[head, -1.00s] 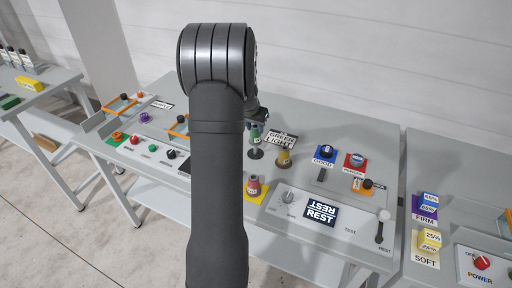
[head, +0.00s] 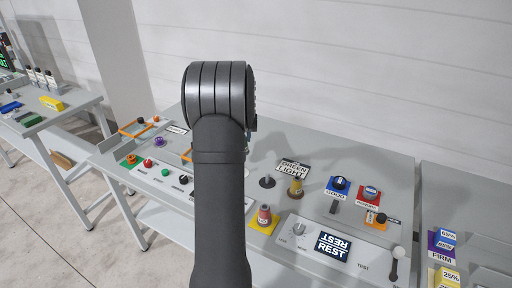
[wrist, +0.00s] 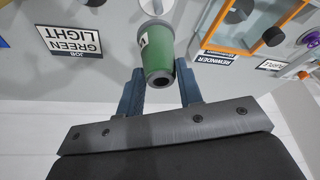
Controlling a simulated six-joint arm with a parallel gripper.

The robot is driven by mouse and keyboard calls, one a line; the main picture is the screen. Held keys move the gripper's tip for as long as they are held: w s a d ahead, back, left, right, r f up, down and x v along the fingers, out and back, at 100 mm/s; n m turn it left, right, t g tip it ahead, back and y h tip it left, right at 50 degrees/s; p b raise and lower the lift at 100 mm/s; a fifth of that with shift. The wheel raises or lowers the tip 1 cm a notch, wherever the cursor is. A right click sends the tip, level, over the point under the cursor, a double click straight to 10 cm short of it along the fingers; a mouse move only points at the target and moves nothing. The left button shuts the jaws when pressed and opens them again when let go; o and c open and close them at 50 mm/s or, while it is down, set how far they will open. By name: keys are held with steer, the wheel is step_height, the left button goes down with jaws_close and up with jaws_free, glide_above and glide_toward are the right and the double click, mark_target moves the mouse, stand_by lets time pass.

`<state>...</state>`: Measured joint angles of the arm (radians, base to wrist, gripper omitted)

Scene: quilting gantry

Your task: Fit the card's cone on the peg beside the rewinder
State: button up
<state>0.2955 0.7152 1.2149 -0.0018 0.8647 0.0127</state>
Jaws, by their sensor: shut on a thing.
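The green cone (wrist: 160,50) is in my gripper (wrist: 159,83), between its two blue-grey fingers, in the wrist view. Its open end with a dark hole faces the camera, and a white label shows on its side. In the head view my arm hides the gripper and cone. The job card (head: 293,168), reading GREEN LIGHT, lies on the bench and also shows in the wrist view (wrist: 72,40). The REWINDER label (wrist: 217,62) lies beside an orange frame (wrist: 235,48). I cannot pick out the rewinder's peg clearly.
A yellow cone (head: 296,187) stands right of the bare peg. My arm covers the bench's middle left.

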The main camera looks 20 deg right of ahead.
steer(key=shift+w+a+r+n, duration=0.25)
steer(key=shift+w+a+n, duration=0.05)
steer(key=shift+a, duration=0.1)
steer(key=shift+f, duration=0.1)
steer(key=shift+f, duration=2.8)
steer(key=shift+f, duration=2.75)
steer(key=o, duration=1.1)
steer(key=shift+o, duration=0.2)
steer(key=v, duration=1.7)
steer(key=shift+d+r, duration=0.15)
steer(key=shift+s, duration=0.15)
